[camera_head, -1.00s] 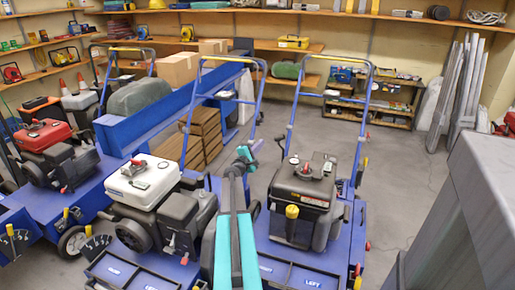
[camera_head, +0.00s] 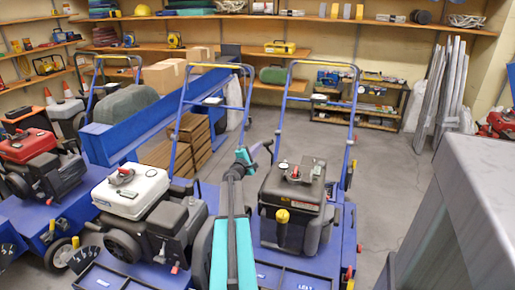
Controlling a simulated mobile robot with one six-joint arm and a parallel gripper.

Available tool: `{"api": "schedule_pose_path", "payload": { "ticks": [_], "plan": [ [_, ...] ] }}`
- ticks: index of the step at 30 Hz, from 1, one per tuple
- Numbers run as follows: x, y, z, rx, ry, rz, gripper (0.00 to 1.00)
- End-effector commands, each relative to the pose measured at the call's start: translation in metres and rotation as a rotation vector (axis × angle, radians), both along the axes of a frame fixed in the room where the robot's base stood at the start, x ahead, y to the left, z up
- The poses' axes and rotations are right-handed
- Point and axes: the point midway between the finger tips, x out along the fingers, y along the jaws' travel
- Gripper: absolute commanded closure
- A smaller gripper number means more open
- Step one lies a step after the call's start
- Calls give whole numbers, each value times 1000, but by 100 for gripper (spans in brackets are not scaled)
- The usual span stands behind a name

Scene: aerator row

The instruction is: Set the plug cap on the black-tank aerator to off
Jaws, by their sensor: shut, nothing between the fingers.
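The black-tank aerator (camera_head: 325,263) stands right of centre, a blue machine with a black engine and a black tank (camera_head: 292,188) on top. A red knob (camera_head: 295,173) sits on the tank. A yellow-topped cap (camera_head: 282,216) stands upright on the engine's near side; I cannot tell whether it is the plug cap, or its setting. My teal and dark arm rises from the bottom centre. My gripper (camera_head: 266,145) is small in view at the arm's far end, shut and empty, appearing just left of the tank's upper left corner and apart from the yellow-topped cap.
A white-tank aerator (camera_head: 130,196) stands close on the left, and a red-tank one (camera_head: 28,147) beyond it. The black-tank aerator's blue handle (camera_head: 352,120) rises behind its engine. A large grey block (camera_head: 462,215) fills the right foreground. Floor is open behind the machine.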

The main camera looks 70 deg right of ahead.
Motion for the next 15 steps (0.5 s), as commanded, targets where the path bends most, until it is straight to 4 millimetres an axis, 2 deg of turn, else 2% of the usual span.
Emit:
{"api": "schedule_pose_path", "payload": {
  "ticks": [15],
  "plan": [
    [-13, -1, 7, 6, -116, 1, 100]
  ]
}}
